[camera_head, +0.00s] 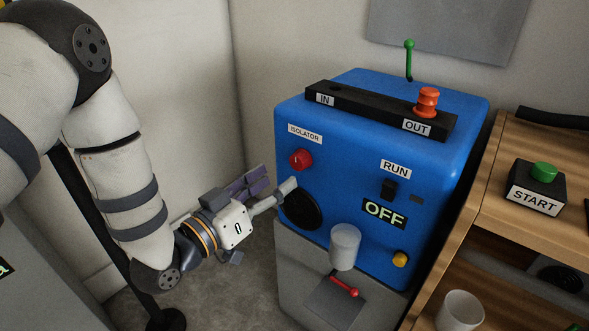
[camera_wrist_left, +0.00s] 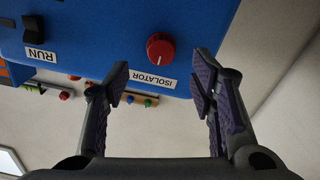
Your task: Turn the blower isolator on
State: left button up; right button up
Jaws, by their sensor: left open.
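The blue blower machine (camera_head: 330,200) stands in the middle of the head view on a grey base. Its red round isolator knob (camera_head: 300,159) is on the front face at upper left, under the ISOLATOR label (camera_head: 305,133). My left gripper (camera_head: 273,184) is open and empty, below and left of the knob, near the machine's front. In the left wrist view, which is upside down, the red knob (camera_wrist_left: 160,46) lies beyond the gap between my open fingers, not touched. A white line on the knob points toward the label. My right gripper is not in view.
A wooden shelf (camera_head: 500,195) with a green START button (camera_head: 543,172) stands at right. Walls close in behind.

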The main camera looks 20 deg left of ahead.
aim_at(294, 163)
pick_arm(q)
jog(key=x, duration=0.6)
jog(key=shift+w, duration=0.15)
jog(key=c, duration=1.2)
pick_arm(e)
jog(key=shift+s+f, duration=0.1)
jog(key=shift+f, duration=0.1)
pick_arm(q)
jog(key=shift+o, duration=0.3)
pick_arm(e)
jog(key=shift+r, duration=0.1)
pick_arm(q)
jog(key=m+p, duration=0.2)
jog(key=m, duration=0.2)
jog(key=shift+a+r, duration=0.1)
jog(key=m+p, duration=0.2)
jog(key=m, duration=0.2)
jog(key=shift+m, duration=0.3)
jog(key=m+p, duration=0.2)
jog(key=m, duration=0.3)
jog(key=shift+a, duration=0.1)
jog(key=shift+m+p, duration=0.45)
jog(key=shift+m, duration=1.75)
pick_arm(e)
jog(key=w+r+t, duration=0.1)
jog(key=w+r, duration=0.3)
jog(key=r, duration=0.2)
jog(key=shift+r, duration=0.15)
pick_arm(q)
jog(key=shift+a, duration=0.1)
